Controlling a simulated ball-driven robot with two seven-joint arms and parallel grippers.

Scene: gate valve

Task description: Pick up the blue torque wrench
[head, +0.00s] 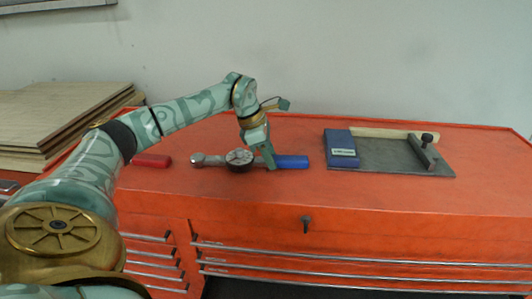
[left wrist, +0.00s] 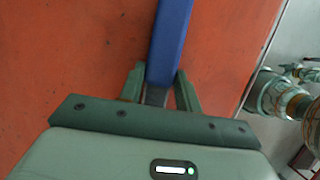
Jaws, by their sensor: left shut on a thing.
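The blue torque wrench lies across the orange cabinet top, with its blue handle (head: 291,162) to the right and its round dial (head: 239,157) and metal head to the left. My left gripper (head: 269,161) comes down from above and is shut on the wrench between the dial and the blue handle. In the left wrist view the blue handle (left wrist: 171,40) runs up from between the two fingers (left wrist: 160,92). My right gripper is not in view.
A red-handled tool (head: 152,160) lies to the left, partly behind my left arm. A grey plate (head: 385,157) with a blue box (head: 341,146) and a dark clamp-like part (head: 424,152) lies to the right. Wooden boards (head: 60,118) are stacked at far left. The front cabinet top (head: 400,194) is clear.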

